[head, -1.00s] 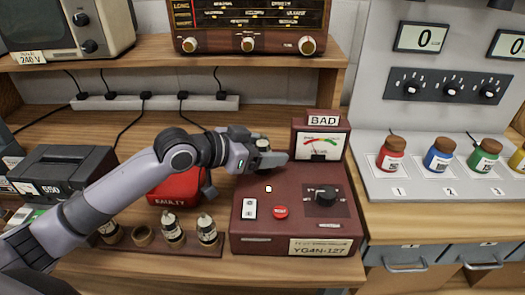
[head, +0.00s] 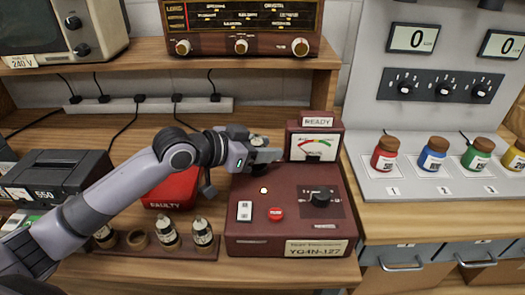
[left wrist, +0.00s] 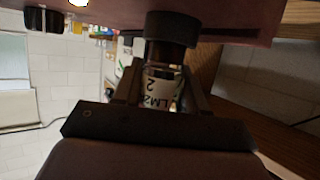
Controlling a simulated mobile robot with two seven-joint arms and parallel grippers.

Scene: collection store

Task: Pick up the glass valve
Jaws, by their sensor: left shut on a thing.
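My left gripper (head: 262,154) is shut on a glass valve (left wrist: 160,88) above the upper left part of the maroon valve tester (head: 290,225). In the left wrist view the valve sits between the fingers, with a pale label and a dark round part at its end, close to the maroon surface. I cannot tell whether it is clear of the tester's socket. The tester's sign (head: 317,121) reads READY. My right gripper is not in view.
A wooden rack with several valves (head: 168,233) and an empty place (head: 138,240) stands at the front left. Behind it is a red FAULTY bin (head: 165,190). Coloured jars (head: 385,154) stand on the grey panel at the right. A shelf with a radio (head: 240,28) overhangs the back.

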